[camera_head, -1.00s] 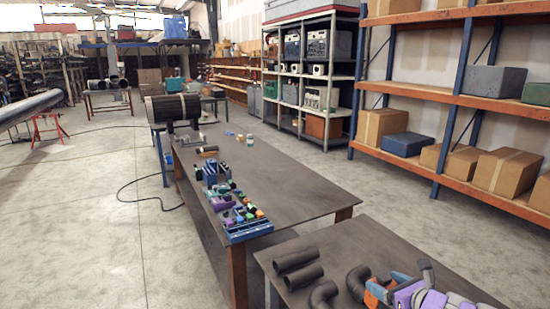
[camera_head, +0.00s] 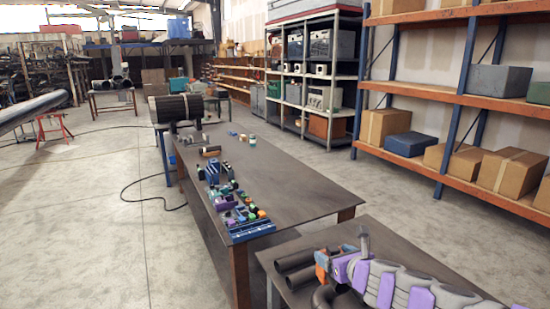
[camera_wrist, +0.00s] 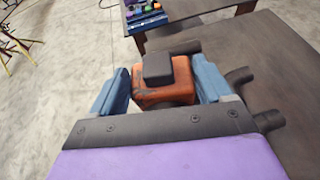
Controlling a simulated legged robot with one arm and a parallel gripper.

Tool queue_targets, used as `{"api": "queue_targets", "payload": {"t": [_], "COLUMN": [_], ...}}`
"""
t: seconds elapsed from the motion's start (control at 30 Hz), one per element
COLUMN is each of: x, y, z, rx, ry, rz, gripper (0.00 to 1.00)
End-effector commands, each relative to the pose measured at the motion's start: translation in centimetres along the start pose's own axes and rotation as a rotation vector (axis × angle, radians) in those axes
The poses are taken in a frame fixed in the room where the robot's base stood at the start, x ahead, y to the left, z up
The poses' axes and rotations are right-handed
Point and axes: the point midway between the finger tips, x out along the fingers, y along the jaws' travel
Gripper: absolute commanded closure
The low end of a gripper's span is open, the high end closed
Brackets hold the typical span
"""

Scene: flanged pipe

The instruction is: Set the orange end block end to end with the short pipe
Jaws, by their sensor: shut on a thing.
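The orange end block (camera_wrist: 165,80), with a dark raised piece on it, sits between the blue fingers of my gripper (camera_wrist: 162,88) in the wrist view. In the head view the block (camera_head: 321,271) shows at the left end of my gripper (camera_head: 324,263), over the near table. Two dark straight pipes (camera_head: 294,260) (camera_head: 297,277) lie side by side just left of the block. I cannot tell which is the short pipe. In the wrist view a dark pipe end (camera_wrist: 188,46) shows just beyond the block. Whether block and pipe touch is unclear.
A dark pipe elbow (camera_head: 324,297) lies in front of the gripper on the near table (camera_head: 385,238). In the wrist view, dark curved pipe parts (camera_wrist: 240,76) lie right of the fingers. The far table (camera_head: 290,180) holds coloured parts along its left edge; its right side is clear.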

Motion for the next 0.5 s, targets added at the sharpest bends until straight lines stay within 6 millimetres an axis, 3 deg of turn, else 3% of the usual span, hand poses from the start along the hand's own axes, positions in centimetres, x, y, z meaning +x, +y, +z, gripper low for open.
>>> {"api": "queue_targets", "payload": {"t": [0.2, 0.5], "x": [0.9, 0.7], "y": [1.9, 1.2], "z": [1.6, 1.7], "rx": [0.001, -0.001], "ry": [-0.002, -0.01], "rz": [-0.008, -0.022], "gripper": [1.0, 1.0]}}
